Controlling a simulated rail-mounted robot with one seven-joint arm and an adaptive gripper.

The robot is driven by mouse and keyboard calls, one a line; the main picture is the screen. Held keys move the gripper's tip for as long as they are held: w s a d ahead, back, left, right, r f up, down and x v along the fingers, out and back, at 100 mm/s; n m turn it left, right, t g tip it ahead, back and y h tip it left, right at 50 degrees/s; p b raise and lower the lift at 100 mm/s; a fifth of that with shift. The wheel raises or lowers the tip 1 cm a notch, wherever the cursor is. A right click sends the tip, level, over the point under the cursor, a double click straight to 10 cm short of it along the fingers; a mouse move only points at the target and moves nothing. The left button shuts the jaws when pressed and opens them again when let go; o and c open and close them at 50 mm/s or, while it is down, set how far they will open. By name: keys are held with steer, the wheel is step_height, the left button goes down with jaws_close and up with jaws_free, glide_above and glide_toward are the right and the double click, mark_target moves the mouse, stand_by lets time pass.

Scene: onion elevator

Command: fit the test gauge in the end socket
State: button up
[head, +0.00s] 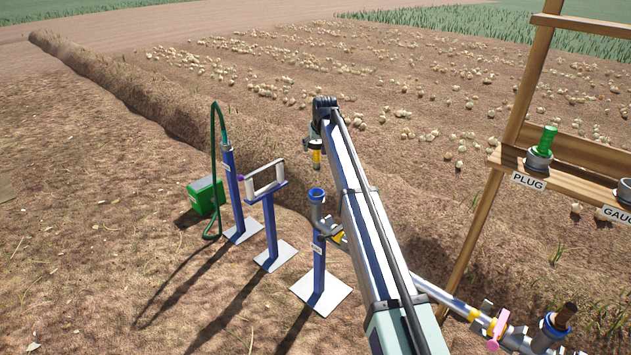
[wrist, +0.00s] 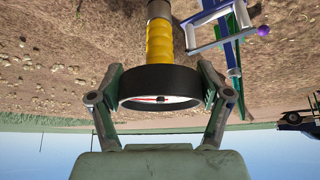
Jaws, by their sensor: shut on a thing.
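My gripper (wrist: 160,88) is shut on the test gauge (wrist: 160,72), with a finger on each side of its black round case. The white dial with a red needle faces the wrist camera, and the yellow stem points away from it. In the head view the yellow stem (head: 316,157) hangs roughly upright below my gripper (head: 314,140). The blue-rimmed socket (head: 317,196) at the far end of the pipe, which appears to be the end socket, stands below the gauge in the picture. The gauge and socket look apart.
A blue stand with a white bracket (head: 265,180) and a blue post with a green hose (head: 228,165) stand left of the socket. A green box (head: 205,195) is beside them. At right, a wooden shelf (head: 570,181) holds a green plug (head: 546,142). The pipe (head: 455,304) runs lower right.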

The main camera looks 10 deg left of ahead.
step_height(320, 180, down, 14)
steer(key=shift+p, duration=0.3)
steer(key=shift+f, duration=0.4)
steer(key=o, duration=1.3)
